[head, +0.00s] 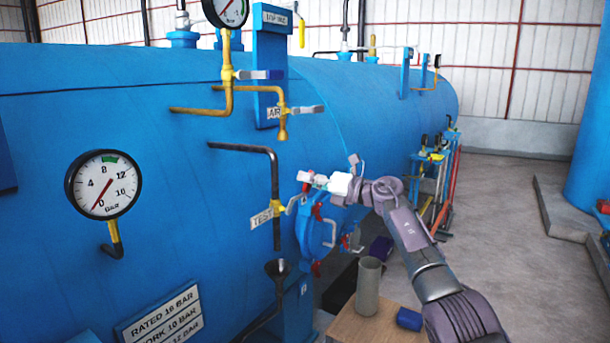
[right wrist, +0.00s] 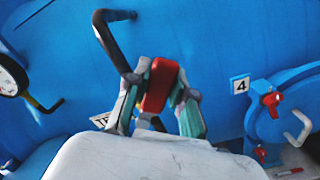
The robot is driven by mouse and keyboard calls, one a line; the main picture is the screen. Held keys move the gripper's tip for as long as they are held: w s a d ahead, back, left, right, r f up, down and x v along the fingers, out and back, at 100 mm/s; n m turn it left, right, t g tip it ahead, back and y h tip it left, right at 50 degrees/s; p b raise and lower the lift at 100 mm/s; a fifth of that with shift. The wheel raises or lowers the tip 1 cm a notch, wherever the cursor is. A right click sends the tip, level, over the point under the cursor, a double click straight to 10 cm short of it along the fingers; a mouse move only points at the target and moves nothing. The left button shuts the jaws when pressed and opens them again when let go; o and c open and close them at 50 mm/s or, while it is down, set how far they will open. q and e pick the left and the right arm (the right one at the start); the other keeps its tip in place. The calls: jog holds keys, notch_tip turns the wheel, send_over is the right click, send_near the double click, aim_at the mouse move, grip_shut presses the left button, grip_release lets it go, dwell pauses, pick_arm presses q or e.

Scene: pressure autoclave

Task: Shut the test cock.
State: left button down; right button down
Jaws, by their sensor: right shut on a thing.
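The test cock (head: 278,208) is a yellow valve on a dark pipe that bends down the blue vessel's side, beside a TEST label (head: 261,218). Its outlet points down above a dark funnel (head: 277,268). My right gripper (head: 306,180) is at the cock's upper right, shut on a red lever handle. In the right wrist view the red handle (right wrist: 159,86) sits between the two fingers of the gripper (right wrist: 160,98), with the dark pipe (right wrist: 112,42) behind. The gripper partly hides the cock there, and the lever's exact angle is hard to tell. My left gripper is not in view.
A pressure gauge (head: 103,184) is at left; an AIR cock (head: 282,110) is above.

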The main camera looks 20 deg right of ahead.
notch_tip(320, 180, down, 7)
jog(key=w+d+m+b, duration=0.1)
jog(key=w+d+m, duration=0.1)
jog(key=m, duration=0.8)
jog(key=shift+d+f, duration=0.15)
jog(key=shift+d, duration=0.25)
jog(key=shift+w+f+m, duration=0.1)
jog(key=shift+m, duration=0.2)
jog(key=c, duration=1)
grip_release()
jog(key=shift+o, duration=0.2)
jog(key=v, duration=1.2)
